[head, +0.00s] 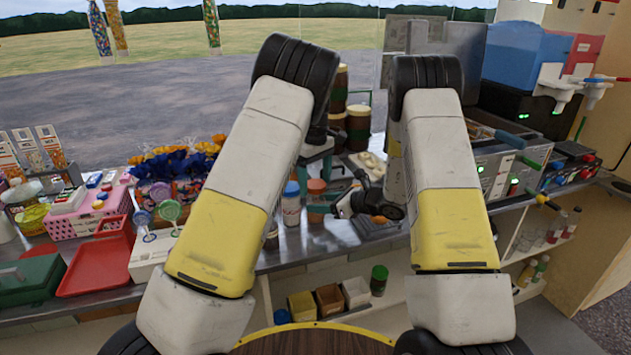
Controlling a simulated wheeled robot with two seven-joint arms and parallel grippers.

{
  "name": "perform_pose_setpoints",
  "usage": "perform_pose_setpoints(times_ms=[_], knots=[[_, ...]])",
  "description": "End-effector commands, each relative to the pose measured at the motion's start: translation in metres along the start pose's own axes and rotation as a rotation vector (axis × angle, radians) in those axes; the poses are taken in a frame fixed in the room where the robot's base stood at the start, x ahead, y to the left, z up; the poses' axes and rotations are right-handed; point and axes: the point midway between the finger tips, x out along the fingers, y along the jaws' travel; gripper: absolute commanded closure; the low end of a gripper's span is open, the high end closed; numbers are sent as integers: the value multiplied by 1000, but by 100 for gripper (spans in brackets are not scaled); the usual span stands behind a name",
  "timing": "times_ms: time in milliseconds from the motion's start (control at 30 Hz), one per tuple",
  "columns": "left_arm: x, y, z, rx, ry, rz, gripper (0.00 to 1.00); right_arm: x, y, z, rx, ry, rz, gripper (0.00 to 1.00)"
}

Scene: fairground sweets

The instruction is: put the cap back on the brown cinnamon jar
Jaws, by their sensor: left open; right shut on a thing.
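My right gripper (347,205) hangs low over the counter and points left. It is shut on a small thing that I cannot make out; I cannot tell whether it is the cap. A small dark brown jar (271,238) shows partly beside my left arm; its top is not clear. It may be the cinnamon jar, but I cannot read a label. A jar with an orange-brown top (316,188) and a jar with a blue top (291,190) stand left of the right gripper, apart from it.
A red tray (92,268), a pink basket (85,228) and a green box (30,275) are at the left. Machines with coloured handles (505,165) are at the right. A green-topped jar (379,280) and small boxes (329,298) sit on the lower shelf.

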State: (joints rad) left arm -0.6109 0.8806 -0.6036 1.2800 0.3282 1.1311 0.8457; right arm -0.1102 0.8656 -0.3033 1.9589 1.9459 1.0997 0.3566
Motion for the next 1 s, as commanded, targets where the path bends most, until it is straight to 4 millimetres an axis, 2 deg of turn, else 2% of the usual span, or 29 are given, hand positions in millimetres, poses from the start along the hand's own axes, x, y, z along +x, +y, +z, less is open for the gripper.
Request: perform_pose_setpoints(times_ms=[167, 467, 767, 1000], knots=[[-7, 0, 0, 0, 0, 1, 21, 0, 0, 0, 0, -1, 0, 100], [-44, 0, 0, 0, 1, 1, 21, 0, 0, 0, 0, -1, 0, 100], [-46, 0, 0, -4, 0, 0, 23, 0, 0, 0, 0, -1, 0, 100], [-72, 0, 0, -226, 2, -2, 23, 0, 0, 0, 0, -1, 0, 100]])
